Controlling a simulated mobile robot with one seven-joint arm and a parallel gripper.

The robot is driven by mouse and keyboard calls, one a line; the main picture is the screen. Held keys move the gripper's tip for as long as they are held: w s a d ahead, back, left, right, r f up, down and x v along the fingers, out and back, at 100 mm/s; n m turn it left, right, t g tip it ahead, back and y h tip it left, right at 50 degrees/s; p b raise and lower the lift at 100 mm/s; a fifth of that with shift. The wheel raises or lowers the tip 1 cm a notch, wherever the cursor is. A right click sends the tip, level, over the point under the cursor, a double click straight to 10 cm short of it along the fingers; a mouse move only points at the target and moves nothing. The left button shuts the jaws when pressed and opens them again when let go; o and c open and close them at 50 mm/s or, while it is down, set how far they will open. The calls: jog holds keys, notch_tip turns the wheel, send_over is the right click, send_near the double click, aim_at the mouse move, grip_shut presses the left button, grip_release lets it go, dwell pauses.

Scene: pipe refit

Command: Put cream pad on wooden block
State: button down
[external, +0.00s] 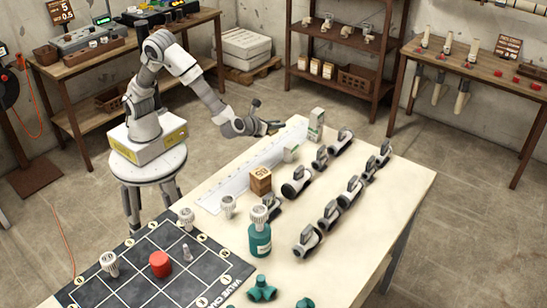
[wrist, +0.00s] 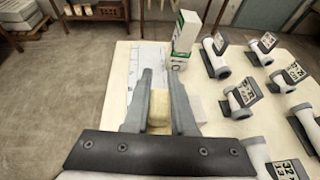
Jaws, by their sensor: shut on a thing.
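My gripper (wrist: 157,78) is shut on the cream pad (wrist: 158,107), which shows between the two grey fingers in the wrist view. In the external view my gripper (external: 271,127) is over the far end of the table, beyond the wooden block. The pad is too small to make out there. The wooden block (external: 261,181) is a brown cube with a dark mark, standing on the table beside the white ruled strip. The block is not visible in the wrist view.
Several grey-and-white pipe valves (external: 296,182) fill the table's right side. A teal bottle (external: 260,240) stands in front of the block. The ruled white strip (external: 236,183) is mostly clear.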

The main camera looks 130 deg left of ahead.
jog(key=w+d+r+m+t+p, duration=0.1)
jog(key=w+d+r, duration=0.15)
jog(key=d, duration=0.65)
jog(key=w+d+r+m+t+h+p, duration=0.1)
jog(key=d+r, duration=0.2)
jog(key=d, duration=0.6)
jog(key=w+d+r+m+t+p, duration=0.1)
jog(key=w+d+r+t, duration=0.15)
jog(key=d, duration=0.65)
jog(key=b, duration=0.2)
send_over(261, 181)
jog(key=s+a, duration=0.1)
jog(key=a, duration=0.4)
notch_tip(261, 181, down, 6)
jog(key=shift+g, duration=0.35)
jog(key=shift+s+a+f+b, duration=0.1)
jog(key=shift+f+b, duration=0.5)
jog(key=shift+f, duration=1.6)
jog(key=shift+f, duration=0.1)
jog(key=c, duration=0.7)
grip_release()
jog(key=shift+c, duration=0.2)
